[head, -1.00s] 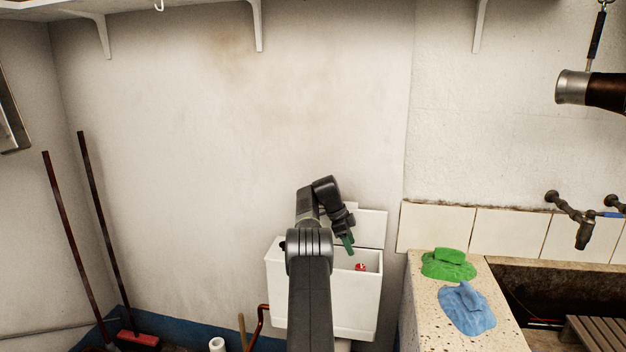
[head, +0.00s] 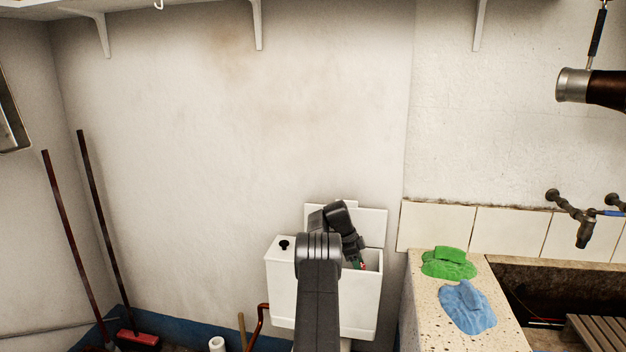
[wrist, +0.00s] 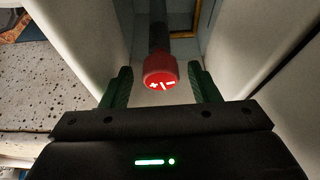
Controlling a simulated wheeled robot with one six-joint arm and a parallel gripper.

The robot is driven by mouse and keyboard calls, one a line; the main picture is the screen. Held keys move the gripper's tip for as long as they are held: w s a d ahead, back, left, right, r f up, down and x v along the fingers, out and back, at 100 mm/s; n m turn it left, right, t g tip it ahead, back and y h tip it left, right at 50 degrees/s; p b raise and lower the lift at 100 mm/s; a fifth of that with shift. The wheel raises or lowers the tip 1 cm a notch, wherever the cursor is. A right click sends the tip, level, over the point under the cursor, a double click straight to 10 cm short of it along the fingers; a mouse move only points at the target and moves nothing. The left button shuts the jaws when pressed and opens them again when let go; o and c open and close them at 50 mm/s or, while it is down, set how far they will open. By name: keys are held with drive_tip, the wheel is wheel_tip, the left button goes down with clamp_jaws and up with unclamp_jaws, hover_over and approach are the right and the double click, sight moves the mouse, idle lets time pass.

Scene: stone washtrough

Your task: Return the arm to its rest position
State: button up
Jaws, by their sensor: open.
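My arm reaches forward to the open white cistern (head: 293,290). My gripper (head: 361,264) is at the cistern's opening, its tips partly below the rim and partly hidden by my wrist. In the wrist view my gripper (wrist: 161,88) has its two green fingers spread apart. A red cap marked with plus and minus signs (wrist: 160,74) on a dark stem shows between and just beyond the fingers, with gaps on both sides. Nothing is held. Only a sliver of red shows at the gripper in the head view.
The cistern's walls flank the gripper closely. A white lid (head: 373,222) stands behind it. To the right is a speckled stone ledge (head: 425,318) with green cloth (head: 448,263) and blue cloth (head: 467,308). A tap (head: 575,220) is farther right. The wall space above is clear.

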drive_tip(key=n, duration=0.2)
drive_tip(key=n+t+b, duration=0.1)
drive_tip(key=shift+s+r+n+t, duration=0.15)
drive_tip(key=shift+r+n+t, duration=0.15)
drive_tip(key=shift+n, duration=0.1)
drive_tip(key=n, duration=0.1)
drive_tip(key=n+t, duration=0.1)
drive_tip(key=n, duration=0.1)
drive_tip(key=shift+s+r+n+y+p, duration=0.1)
drive_tip(key=shift+r+n+y+p, duration=0.05)
drive_tip(key=shift+n+y+p, duration=0.2)
drive_tip(key=n+p, duration=0.1)
drive_tip(key=n+t+p, duration=0.1)
drive_tip(key=n+p, duration=0.1)
drive_tip(key=shift+s+d+n+y, duration=0.1)
drive_tip(key=shift+s+n+y, duration=0.05)
drive_tip(key=shift+n+y, duration=0.15)
drive_tip(key=n+t+y+p, duration=0.1)
drive_tip(key=n+p, duration=0.2)
drive_tip(key=p, duration=0.1)
drive_tip(key=shift+p, duration=0.3)
drive_tip(key=shift+b+v, duration=0.55)
drive_tip(key=shift+v, duration=1.25)
